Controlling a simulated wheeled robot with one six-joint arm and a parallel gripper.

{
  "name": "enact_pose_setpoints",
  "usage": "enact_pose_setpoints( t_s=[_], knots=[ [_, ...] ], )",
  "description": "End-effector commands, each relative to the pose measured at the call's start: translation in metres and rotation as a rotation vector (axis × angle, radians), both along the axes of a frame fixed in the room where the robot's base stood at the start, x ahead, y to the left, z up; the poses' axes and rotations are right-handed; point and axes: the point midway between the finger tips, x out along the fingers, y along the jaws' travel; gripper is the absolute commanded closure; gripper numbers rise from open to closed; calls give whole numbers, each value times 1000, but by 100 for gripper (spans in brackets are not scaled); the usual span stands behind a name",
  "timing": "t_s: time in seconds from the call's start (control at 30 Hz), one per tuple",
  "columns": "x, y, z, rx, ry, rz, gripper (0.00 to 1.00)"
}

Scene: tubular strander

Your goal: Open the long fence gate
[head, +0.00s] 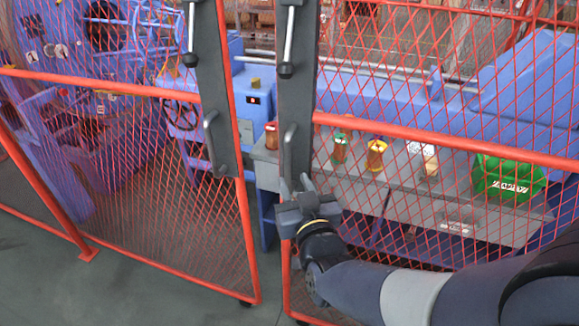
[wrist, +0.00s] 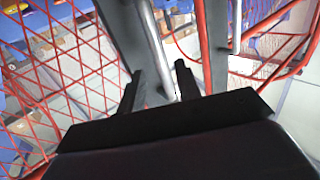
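The fence gate has two red mesh leaves with dark grey upright plates. The left leaf (head: 245,215) and the right leaf (head: 440,146) stand with a gap between their edges. The left leaf has a grey handle (head: 209,135); the right leaf has a grey handle (head: 289,150). My gripper (head: 303,190) is at the lower end of the right leaf's handle. In the wrist view, my gripper's two fingers (wrist: 158,85) are apart, with the handle bar (wrist: 153,45) running between them. I cannot tell whether either finger touches it.
Behind the mesh stand blue machinery (head: 90,150) and a grey bench with several coloured spools (head: 375,155) and a green crate (head: 508,178). Long bolts (head: 287,45) hang on the upper plates. Grey floor (head: 120,290) is clear in front of the left leaf.

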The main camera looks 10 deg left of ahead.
Motion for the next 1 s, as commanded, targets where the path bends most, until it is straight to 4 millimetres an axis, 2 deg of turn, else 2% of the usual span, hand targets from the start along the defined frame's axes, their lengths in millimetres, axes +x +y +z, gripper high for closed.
enact_pose_setpoints(
  t_s=[0.2,0.4,0.77,1.0],
  knots=[
    [32,17,0,-1,0,-1,68],
    [49,27,0,0,1,-1,68],
    [53,29,0,1,0,0,68],
    [53,29,0,1,0,-1,86]
  ],
)
